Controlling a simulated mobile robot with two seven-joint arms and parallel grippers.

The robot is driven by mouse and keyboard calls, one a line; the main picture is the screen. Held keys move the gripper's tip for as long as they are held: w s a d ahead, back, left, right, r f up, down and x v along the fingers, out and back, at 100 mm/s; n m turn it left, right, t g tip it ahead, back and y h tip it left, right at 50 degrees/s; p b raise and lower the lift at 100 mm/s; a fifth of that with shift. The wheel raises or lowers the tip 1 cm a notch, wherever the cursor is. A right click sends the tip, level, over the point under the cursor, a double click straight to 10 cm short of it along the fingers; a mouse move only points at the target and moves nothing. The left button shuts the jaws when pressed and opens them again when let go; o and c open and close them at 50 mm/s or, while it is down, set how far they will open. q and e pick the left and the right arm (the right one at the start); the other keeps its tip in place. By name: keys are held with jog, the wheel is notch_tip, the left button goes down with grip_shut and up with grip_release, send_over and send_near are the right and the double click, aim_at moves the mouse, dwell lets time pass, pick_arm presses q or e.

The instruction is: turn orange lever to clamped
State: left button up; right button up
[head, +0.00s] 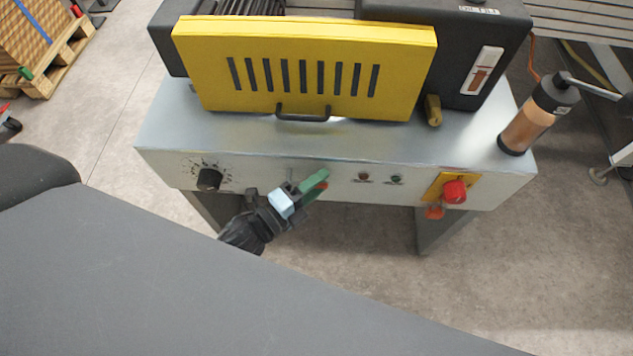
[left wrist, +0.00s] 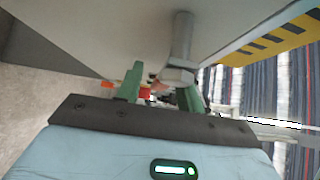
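My left gripper (head: 314,186) reaches up from the lower left to the front panel of the machine (head: 340,152), between the black dial and the small buttons. Its green fingers stand apart in the left wrist view (left wrist: 162,92). A small orange-red piece (head: 323,186), possibly the orange lever, shows beside the fingertips in the head view. Orange-red also shows between and beyond the fingers in the left wrist view (left wrist: 146,92). Most of it is hidden, so its angle and any contact cannot be told. My right gripper is not in view.
A black dial (head: 209,179) is left of the gripper. A red knob (head: 454,191) on a yellow plate, with an orange piece (head: 435,212) below, is at right. A steel bolt (left wrist: 182,50) is close to the fingers.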

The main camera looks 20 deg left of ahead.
pick_arm(q)
grip_shut()
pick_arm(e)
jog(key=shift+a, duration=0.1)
